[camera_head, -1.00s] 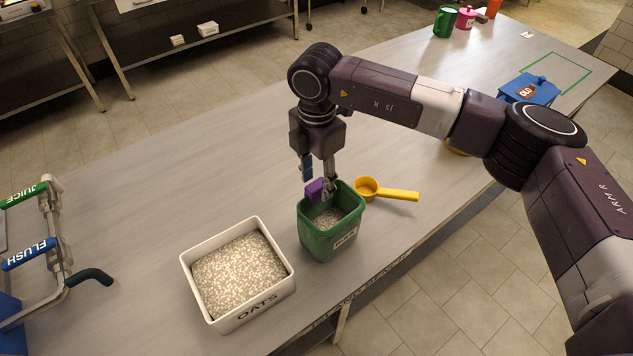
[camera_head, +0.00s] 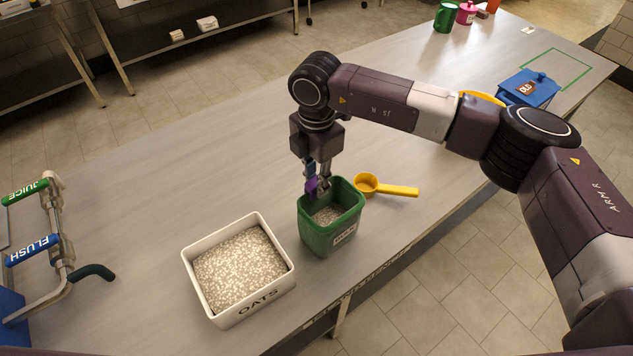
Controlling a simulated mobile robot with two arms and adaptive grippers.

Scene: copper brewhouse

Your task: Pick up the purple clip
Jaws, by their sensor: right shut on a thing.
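The purple clip (camera_head: 311,184) is between the fingers of my right gripper (camera_head: 317,183), at the far left rim of the green bin (camera_head: 330,236). My right gripper points down and is shut on the clip. Its fingers partly hide the clip, and I cannot tell whether the clip still touches the rim. The green bin stands upright and holds pale grain. My left gripper is not in view.
A white OATS box (camera_head: 239,270) full of grain stands left of the bin. A yellow scoop (camera_head: 385,187) lies right of it. A blue lidded box (camera_head: 529,88) is farther back. Pipe handles labelled FLUSH (camera_head: 32,249) and JUICE are at left. The table's left middle is clear.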

